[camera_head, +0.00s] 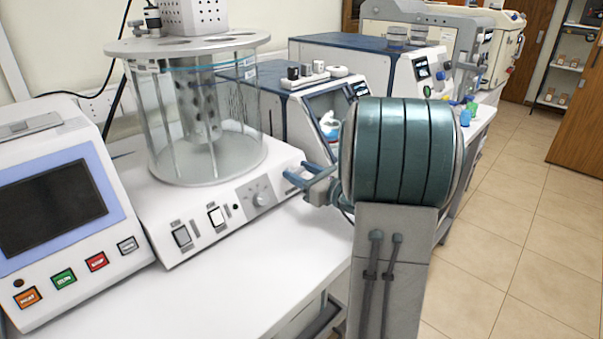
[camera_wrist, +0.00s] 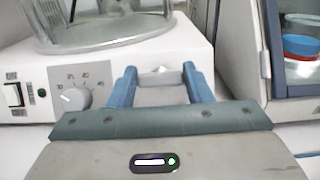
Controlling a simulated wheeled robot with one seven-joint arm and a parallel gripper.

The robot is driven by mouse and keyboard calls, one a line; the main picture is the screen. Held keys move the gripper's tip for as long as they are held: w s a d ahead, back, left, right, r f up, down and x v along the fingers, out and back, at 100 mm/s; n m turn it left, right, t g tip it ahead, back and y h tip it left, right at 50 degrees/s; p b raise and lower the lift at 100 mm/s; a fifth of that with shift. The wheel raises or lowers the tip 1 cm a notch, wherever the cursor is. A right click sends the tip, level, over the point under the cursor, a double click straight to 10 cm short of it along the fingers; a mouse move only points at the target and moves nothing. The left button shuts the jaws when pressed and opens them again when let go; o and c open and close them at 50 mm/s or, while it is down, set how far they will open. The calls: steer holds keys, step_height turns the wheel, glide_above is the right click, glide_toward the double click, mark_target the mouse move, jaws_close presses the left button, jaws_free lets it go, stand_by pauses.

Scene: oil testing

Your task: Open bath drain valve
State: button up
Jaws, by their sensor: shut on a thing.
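The glass bath (camera_head: 207,130) stands upright on its white base unit (camera_head: 262,225), which has a round dial and two switches on its front. The base unit and its dial also show in the wrist view (camera_wrist: 75,98). My gripper (camera_head: 292,176) is at the right end of the base unit. In the wrist view its two blue fingers (camera_wrist: 160,75) are on either side of a small pale part, which I take for the drain valve (camera_wrist: 160,77). The fingers are shut on it. In the head view the valve is hidden by my gripper, and how far it is turned cannot be told.
A white device with a dark screen (camera_head: 50,205) stands left of the bath. A blue-topped instrument (camera_head: 290,110) stands close behind my gripper. More machines line the bench (camera_head: 215,300) toward the back. Free floor (camera_head: 520,230) lies to the right.

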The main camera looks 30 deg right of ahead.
steer(key=shift+f+n+y+b, duration=0.1)
steer(key=shift+n+y+b, duration=0.2)
steer(key=shift+n+b, duration=0.1)
steer(key=n+b, duration=0.1)
steer(key=n, duration=0.1)
steer(key=n+g+y+b, duration=0.1)
steer(key=b, duration=0.1)
steer(key=shift+d+f+n+y, duration=0.1)
steer(key=shift+n+y, duration=0.2)
steer(key=shift+n, duration=0.1)
steer(key=n+g+y+b, duration=0.1)
steer(key=n, duration=0.2)
steer(key=n+g+b, duration=0.1)
steer(key=n+b, duration=0.1)
steer(key=shift+n+g+y, duration=0.3)
steer(key=shift+n+y, duration=0.1)
steer(key=n+g, duration=0.1)
steer(key=n, duration=0.1)
steer(key=n+g+b, duration=0.1)
steer(key=n, duration=0.1)
steer(key=n+g+b, duration=0.1)
steer(key=n, duration=0.1)
steer(key=shift+w+r+y, duration=0.1)
steer(key=shift+r+y, duration=0.15)
steer(key=shift+y, duration=0.05)
steer(key=n+g, duration=0.2)
steer(key=n, duration=0.2)
steer(key=shift+r, duration=0.1)
steer(key=shift+n, duration=0.5)
steer(key=o, duration=1)
